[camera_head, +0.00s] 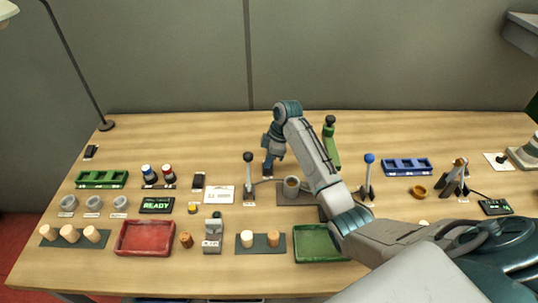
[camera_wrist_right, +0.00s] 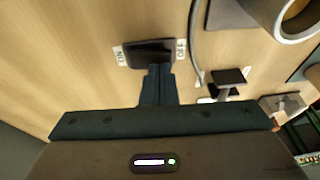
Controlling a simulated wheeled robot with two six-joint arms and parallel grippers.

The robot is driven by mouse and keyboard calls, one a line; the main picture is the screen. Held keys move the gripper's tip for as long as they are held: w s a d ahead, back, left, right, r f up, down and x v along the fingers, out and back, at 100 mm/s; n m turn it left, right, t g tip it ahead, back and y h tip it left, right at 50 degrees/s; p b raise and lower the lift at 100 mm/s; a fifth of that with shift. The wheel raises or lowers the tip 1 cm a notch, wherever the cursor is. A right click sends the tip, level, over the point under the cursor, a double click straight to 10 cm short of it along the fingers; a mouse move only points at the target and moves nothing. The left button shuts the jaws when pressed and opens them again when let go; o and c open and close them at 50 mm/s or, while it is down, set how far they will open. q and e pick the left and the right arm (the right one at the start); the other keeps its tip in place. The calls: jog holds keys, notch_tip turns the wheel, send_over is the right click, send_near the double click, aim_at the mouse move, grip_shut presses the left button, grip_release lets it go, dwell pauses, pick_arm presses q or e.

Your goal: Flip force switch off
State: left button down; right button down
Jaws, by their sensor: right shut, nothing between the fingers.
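My right gripper (camera_head: 268,160) reaches down at the back middle of the table, shut and empty. In the right wrist view its closed fingers (camera_wrist_right: 158,85) end right at the near edge of a black rocker switch (camera_wrist_right: 150,53). I cannot tell whether they touch it. The switch has an upside-down ON label (camera_wrist_right: 121,57) at its left end and an OFF label (camera_wrist_right: 181,50) at its right end. Which end is pressed is unclear, and so is its name. In the head view my gripper mostly hides this switch. My left gripper is not in view.
A grey mug (camera_head: 291,187) stands close to my right gripper, and a black-knobbed lever (camera_head: 248,176) is on its left. Similar dark switches (camera_head: 198,181) (camera_head: 91,152) are farther left.

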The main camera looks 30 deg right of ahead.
jog(key=shift+s+a+f+t+h, duration=0.1)
jog(key=shift+s+f+t+h, duration=0.25)
jog(key=shift+t, duration=0.25)
jog(key=shift+r, duration=0.1)
jog(key=shift+w, duration=0.25)
jog(key=shift+w+d, duration=0.35)
jog(key=shift+w, duration=0.2)
